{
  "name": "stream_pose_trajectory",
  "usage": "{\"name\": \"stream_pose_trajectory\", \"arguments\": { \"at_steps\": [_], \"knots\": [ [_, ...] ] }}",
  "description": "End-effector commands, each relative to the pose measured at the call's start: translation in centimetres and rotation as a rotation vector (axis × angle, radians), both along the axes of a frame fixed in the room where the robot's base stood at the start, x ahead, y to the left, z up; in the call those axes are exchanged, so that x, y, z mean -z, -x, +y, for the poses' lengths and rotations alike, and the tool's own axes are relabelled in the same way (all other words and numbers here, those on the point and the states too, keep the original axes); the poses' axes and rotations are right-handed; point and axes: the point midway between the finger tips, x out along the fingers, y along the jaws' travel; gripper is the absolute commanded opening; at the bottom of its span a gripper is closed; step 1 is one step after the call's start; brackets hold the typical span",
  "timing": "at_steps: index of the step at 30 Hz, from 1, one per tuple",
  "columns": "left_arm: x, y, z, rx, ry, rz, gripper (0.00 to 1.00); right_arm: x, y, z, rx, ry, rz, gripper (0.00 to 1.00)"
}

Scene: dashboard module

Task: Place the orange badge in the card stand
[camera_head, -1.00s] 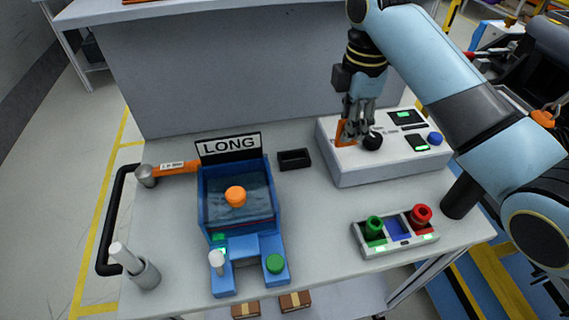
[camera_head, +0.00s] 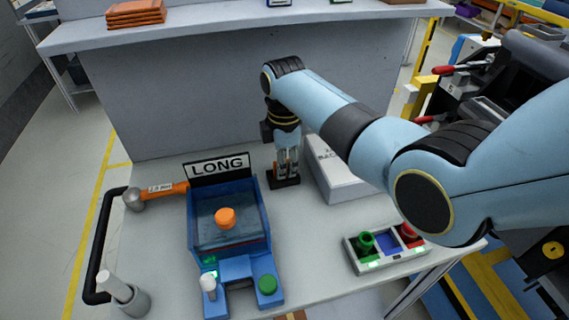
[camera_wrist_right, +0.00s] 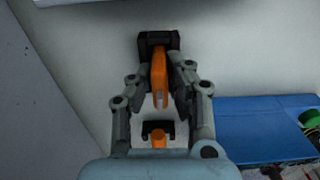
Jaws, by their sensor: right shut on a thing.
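The orange badge (camera_wrist_right: 159,72) is held upright between the fingers of my right gripper (camera_wrist_right: 158,100), which is shut on it. The black card stand (camera_head: 284,182) lies on the table just right of the blue LONG unit. My right gripper (camera_head: 286,168) points straight down over the stand. In the right wrist view, one end of the stand (camera_wrist_right: 172,40) shows beyond the badge. The badge's lower edge is at or just above the stand; I cannot tell whether it is in the slot. My left gripper is not in view.
The blue LONG unit (camera_head: 196,225) with an orange knob stands close on the left. A white box (camera_head: 335,180) stands close on the right, partly behind my arm. A tray (camera_head: 385,262) with green and red parts is at front right. A hammer (camera_head: 150,195) lies left.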

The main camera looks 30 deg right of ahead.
Motion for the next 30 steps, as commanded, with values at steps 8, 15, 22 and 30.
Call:
{"name": "stream_pose_trajectory", "arguments": {
  "at_steps": [8,15,22,30],
  "knots": [
    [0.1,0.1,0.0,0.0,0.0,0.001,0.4,0.2,0.0,0.0,0.0,0.0,-0.001,0.17],
    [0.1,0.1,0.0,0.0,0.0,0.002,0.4,0.1,0.0,0.0,0.0,0.0,-0.001,0.38],
    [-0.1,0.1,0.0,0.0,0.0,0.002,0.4,-0.2,0.0,0.0,0.0,0.0,-0.001,0.38],
    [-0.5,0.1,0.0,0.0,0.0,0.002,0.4,-4.8,-0.2,0.0,0.0,0.0,-0.005,0.38]
  ]
}}
